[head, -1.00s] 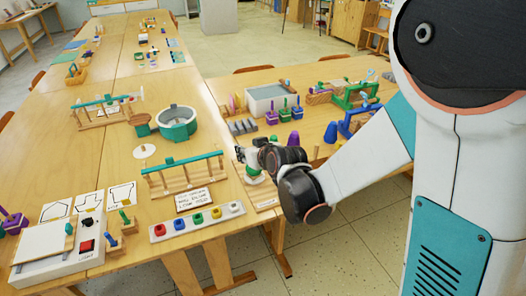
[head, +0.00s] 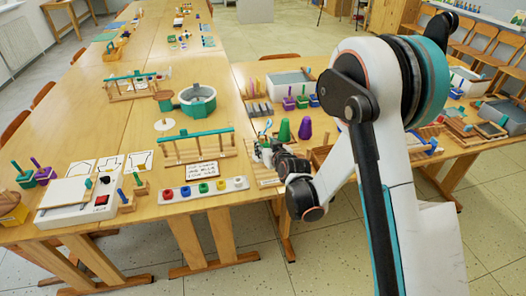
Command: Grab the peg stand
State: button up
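No single thing is clearly marked as the peg stand.
A row of coloured knobs (head: 205,189) lies in front of the near rack. A teal round basin (head: 197,103) stands behind it. My arm covers part of the right table.

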aim_at(263, 141)
jog(key=shift+x, duration=0.75)
jog(key=x, duration=0.1)
jog(key=b+x, duration=0.2)
jog(key=x, duration=0.1)
jog(key=shift+w+d, duration=0.2)
jog(key=shift+d, duration=0.15)
jog(key=shift+w+a+f+b, duration=0.15)
jog(key=shift+w+a+b, duration=0.15)
jog(key=shift+w, duration=0.25)
jog(key=shift+c, duration=0.4)
grip_shut()
